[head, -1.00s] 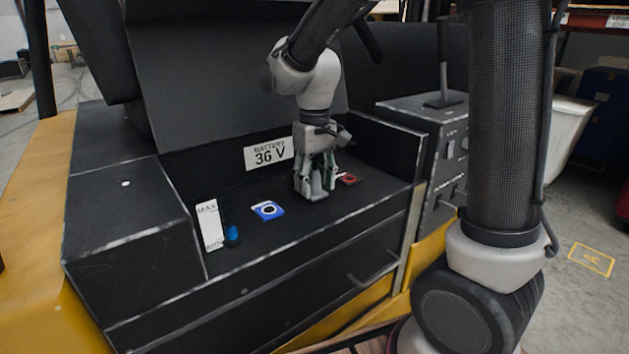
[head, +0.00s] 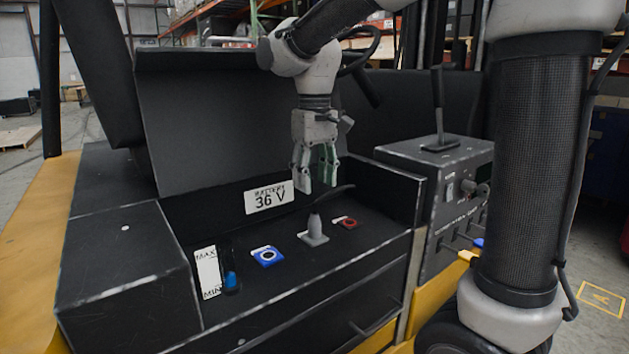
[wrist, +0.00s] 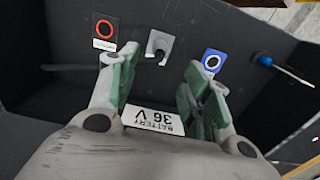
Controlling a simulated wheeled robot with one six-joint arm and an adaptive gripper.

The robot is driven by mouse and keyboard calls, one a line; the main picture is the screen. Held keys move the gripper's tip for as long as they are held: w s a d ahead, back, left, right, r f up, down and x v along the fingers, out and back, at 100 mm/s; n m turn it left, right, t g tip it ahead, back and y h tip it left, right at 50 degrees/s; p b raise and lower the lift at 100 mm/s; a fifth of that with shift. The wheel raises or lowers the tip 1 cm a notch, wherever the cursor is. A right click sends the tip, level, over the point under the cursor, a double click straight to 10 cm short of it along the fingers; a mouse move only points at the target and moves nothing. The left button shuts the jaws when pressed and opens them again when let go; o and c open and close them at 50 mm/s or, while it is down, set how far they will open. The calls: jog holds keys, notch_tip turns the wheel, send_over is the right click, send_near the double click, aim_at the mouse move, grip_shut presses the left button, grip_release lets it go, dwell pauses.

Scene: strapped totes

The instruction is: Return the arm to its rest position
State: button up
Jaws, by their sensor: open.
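My gripper (head: 317,182) is open and empty in the head view. It points down above the black battery bay, over a grey plug-like piece (head: 314,232) that stands upright on the bay floor. My fingertips are apart from this piece. In the wrist view my gripper's two green-padded fingers (wrist: 158,90) are spread, and the grey piece (wrist: 159,44) shows beyond and between them. My arm reaches in from the upper right of the head view.
A blue ring marker (head: 267,256), a red ring marker (head: 348,223) and a MAX/MIN gauge (head: 209,272) lie around the piece. A "36 V" label (head: 268,197) is behind. A raised cover (head: 230,120) and a lever console (head: 445,170) flank my arm.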

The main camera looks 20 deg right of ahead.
jog(key=shift+w, duration=0.1)
jog(key=s+d+f+m+t, duration=0.1)
jog(key=s+d+t, duration=0.1)
jog(key=s+d, duration=0.5)
jog(key=s+d+f+m+t, duration=0.1)
jog(key=s+d+m+t, duration=0.1)
jog(key=s+d, duration=0.5)
jog(key=s, duration=0.5)
jog(key=shift+f, duration=0.3)
jog(key=shift+s+d+r+m, duration=0.1)
jog(key=shift+d+r+m, duration=0.25)
jog(key=shift+d, duration=0.1)
jog(key=shift+c, duration=0.4)
